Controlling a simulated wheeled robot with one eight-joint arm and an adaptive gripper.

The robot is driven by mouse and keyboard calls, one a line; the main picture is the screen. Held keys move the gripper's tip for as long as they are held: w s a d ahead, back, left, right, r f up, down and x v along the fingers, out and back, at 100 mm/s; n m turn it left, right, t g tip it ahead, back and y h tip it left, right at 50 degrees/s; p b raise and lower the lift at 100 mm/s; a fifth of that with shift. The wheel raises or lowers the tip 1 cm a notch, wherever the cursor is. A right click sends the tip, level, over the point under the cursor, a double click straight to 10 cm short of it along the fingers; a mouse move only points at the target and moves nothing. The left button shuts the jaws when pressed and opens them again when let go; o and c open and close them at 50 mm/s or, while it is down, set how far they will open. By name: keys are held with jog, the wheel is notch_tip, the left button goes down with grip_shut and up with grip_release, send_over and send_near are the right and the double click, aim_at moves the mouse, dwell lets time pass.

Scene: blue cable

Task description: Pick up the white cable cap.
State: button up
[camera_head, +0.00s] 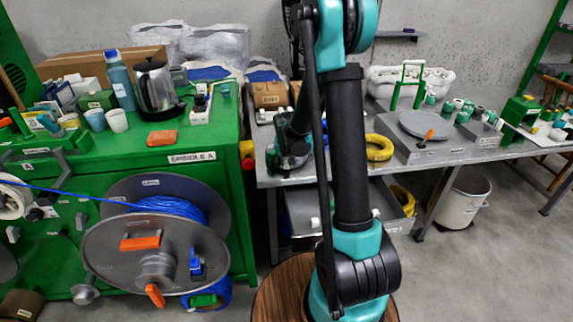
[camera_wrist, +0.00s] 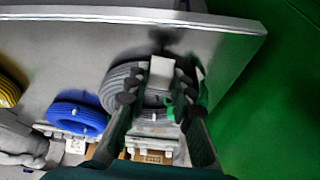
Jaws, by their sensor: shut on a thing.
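My gripper (camera_wrist: 160,86) is shut on the white cable cap (camera_wrist: 161,70) in the wrist view. The cap shows as a small pale block between the two dark fingertips, and the fingers cover its sides. A grey cable coil (camera_wrist: 118,82) lies behind it; whether the cap is clear of the coil I cannot tell. In the head view my gripper is over the left end of the grey table (camera_head: 262,170), partly hidden by my arm, and the cap cannot be made out there.
A blue coil (camera_wrist: 75,118) and a yellow coil (camera_wrist: 8,92) lie beside the grey coil. A cardboard box (camera_head: 269,94) stands behind my gripper. The green cabinet (camera_head: 215,145), with a kettle (camera_head: 155,88) and bottle (camera_head: 120,80), borders the table on the left.

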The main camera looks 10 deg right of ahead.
jog(key=shift+r, duration=0.15)
notch_tip(320, 180, up, 19)
send_over(286, 163)
notch_tip(286, 163, down, 11)
jog(key=shift+w, duration=0.1)
jog(key=shift+f, duration=3.05)
jog(key=shift+f, duration=1.15)
dwell(1.1)
jog(key=o, duration=1.1)
